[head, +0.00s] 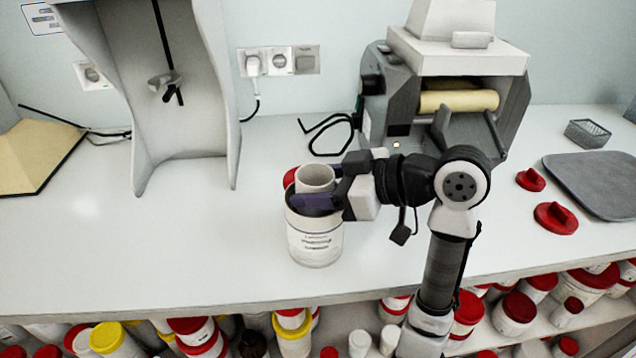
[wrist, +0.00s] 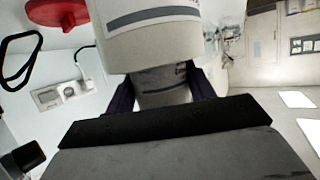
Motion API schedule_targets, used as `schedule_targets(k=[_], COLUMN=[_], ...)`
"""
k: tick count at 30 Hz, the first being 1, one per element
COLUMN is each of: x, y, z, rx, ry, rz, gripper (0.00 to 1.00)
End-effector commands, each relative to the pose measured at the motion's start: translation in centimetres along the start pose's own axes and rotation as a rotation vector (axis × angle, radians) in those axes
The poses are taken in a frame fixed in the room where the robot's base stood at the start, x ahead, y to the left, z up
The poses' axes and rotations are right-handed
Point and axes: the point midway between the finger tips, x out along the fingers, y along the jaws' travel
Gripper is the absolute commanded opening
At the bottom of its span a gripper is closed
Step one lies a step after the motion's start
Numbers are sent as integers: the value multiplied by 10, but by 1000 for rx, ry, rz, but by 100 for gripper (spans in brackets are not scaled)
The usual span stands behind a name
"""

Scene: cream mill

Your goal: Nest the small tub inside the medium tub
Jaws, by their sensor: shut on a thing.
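The medium tub (head: 315,243) is white with a printed label and stands upright on the counter, left of my arm. The small tub (head: 315,178) is plain pale, open at the top and roughly upright over the medium tub's mouth. My gripper (head: 316,201) is shut on the small tub, with dark purple fingers at the medium tub's rim. The small tub's lower part is hidden, so I cannot tell how deep it sits. In the wrist view the small tub (wrist: 163,84) shows between the fingers, partly covered by a larger banded tub (wrist: 150,38).
A red lid (head: 290,177) lies just behind the tubs. Two more red lids (head: 530,180) (head: 556,218) and a grey tray (head: 598,186) lie at the right. A machine with a yellow roller (head: 458,100) stands behind my arm.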

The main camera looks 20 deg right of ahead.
Motion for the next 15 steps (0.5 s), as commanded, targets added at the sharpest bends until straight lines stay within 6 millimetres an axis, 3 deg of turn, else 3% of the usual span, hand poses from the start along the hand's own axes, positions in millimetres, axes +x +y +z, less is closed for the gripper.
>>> schedule_targets(k=[14,15], x=[1,1], y=[0,0], z=[3,3], rx=[0,0], ry=[0,0], rz=[0,0], gripper=[32,57])
